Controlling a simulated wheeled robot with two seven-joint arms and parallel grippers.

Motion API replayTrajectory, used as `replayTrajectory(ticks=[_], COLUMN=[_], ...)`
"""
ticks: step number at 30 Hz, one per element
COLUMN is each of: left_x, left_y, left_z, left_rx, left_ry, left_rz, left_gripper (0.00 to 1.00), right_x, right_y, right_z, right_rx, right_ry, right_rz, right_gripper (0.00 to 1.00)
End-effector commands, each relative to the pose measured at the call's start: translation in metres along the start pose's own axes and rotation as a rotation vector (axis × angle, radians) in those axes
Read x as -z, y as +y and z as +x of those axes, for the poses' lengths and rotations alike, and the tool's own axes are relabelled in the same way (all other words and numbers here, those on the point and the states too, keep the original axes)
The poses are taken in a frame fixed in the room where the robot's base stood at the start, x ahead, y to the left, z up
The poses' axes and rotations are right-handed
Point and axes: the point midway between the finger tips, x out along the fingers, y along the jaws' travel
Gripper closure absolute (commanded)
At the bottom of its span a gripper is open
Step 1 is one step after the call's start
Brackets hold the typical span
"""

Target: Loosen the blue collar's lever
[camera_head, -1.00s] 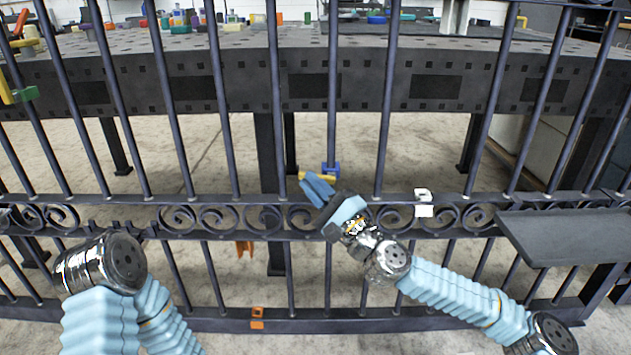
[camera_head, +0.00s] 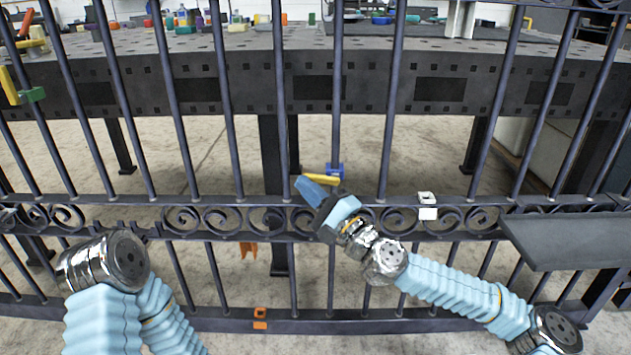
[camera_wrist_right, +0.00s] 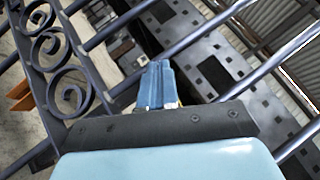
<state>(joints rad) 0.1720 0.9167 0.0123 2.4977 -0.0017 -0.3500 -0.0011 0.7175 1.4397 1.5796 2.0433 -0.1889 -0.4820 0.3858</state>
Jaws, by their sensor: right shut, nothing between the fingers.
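The blue collar (camera_head: 334,169) sits around an upright bar of the gate, just above the scroll band. Its yellow lever (camera_head: 321,179) reaches out to the left of the bar. My right gripper (camera_head: 304,180) is shut with nothing between its fingers. Its blue fingertips are just left of the lever's near end; I cannot tell whether they touch it. In the right wrist view the shut fingers (camera_wrist_right: 157,72) point at the bars, and the collar is not discernible there. My left arm shows at the lower left, but its gripper is not in view.
A green collar (camera_head: 34,95) with a yellow lever is at the far left. A white collar (camera_head: 427,206) sits right of my gripper, and orange parts (camera_head: 260,318) sit lower on the gate. A dark shelf (camera_head: 575,240) juts out at the right. A long table (camera_head: 390,85) stands behind.

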Motion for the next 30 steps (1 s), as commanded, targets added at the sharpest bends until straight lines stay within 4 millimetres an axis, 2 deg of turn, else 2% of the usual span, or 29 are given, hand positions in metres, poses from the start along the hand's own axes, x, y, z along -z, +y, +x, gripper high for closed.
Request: replayTrajectory(ticks=[1, 3, 4, 7, 30], left_x=[0.000, 0.000, 0.000, 0.000, 0.000], left_y=[-0.001, -0.001, -0.001, -0.001, -0.004], left_z=[0.001, 0.001, 0.001, 0.002, 0.010], left_rx=[0.000, 0.000, 0.000, 0.000, 0.000], left_ry=[0.000, 0.000, 0.000, -0.001, 0.000], left_rz=[0.000, 0.000, 0.000, -0.001, 0.000], left_gripper=[0.57, 0.57, 0.57, 0.57, 0.57], right_x=[0.043, 0.043, 0.006, 0.006, -0.005], right_y=[0.003, 0.003, 0.004, 0.003, -0.013], right_z=[0.005, 0.005, 0.000, -0.003, -0.063], right_rx=[0.006, 0.006, -0.001, 0.000, 0.004], right_ry=[0.096, 0.096, 0.015, 0.015, 0.002], right_rz=[0.012, 0.013, 0.012, 0.010, 0.003], right_gripper=[0.89, 0.78, 0.73, 0.58, 0.57])
